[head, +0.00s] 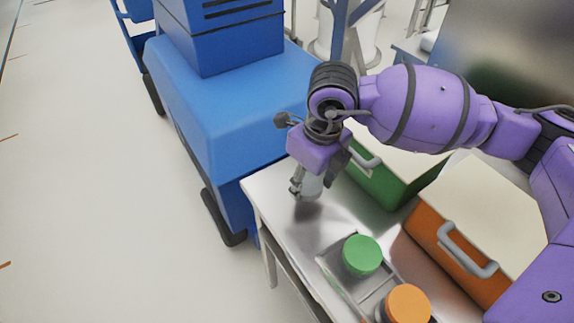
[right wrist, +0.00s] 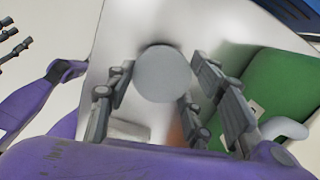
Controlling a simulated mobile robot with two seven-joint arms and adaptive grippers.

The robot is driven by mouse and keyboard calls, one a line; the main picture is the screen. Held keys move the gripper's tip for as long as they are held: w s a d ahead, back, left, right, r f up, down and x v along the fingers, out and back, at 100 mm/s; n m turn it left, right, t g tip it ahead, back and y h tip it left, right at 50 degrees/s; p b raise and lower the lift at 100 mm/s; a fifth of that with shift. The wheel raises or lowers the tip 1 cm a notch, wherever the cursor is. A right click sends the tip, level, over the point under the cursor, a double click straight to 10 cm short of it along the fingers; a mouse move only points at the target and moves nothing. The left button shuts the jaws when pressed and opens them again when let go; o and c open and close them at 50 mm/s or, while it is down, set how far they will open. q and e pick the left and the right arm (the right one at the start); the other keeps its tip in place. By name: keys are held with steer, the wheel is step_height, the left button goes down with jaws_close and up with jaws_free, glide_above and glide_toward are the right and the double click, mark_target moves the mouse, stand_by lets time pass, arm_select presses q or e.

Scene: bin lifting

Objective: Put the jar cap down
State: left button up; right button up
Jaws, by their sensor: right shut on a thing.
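My right gripper (head: 304,187) points down over the left far part of the metal table and is shut on a pale grey round piece (head: 313,186), which I take to be the jar cap. In the right wrist view the jar cap (right wrist: 162,74) shows as a plain grey disc between the fingers of the right gripper (right wrist: 155,100). The cap is close above or on the table top; I cannot tell whether it touches. My left gripper does not show in the head view.
The steel table (head: 283,205) has bare top around the gripper. A green bin (head: 385,188) and an orange bin (head: 460,262) stand to the right. A tray (head: 330,262) with a green lid (head: 362,255) and orange lid (head: 408,304) lies nearer. A blue machine (head: 225,110) stands left.

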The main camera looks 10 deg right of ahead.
mark_target(308, 182)
steer(key=shift+w+f, duration=0.35)
steer(key=shift+f, duration=1.75)
steer(key=shift+f, duration=0.25)
steer(key=o, duration=0.9)
steer(key=shift+r, duration=0.1)
steer(key=r, duration=0.8)
steer(key=s+r, duration=0.1)
steer(key=r, duration=0.3)
steer(key=shift+d+r, duration=0.15)
steer(key=shift+d, duration=0.2)
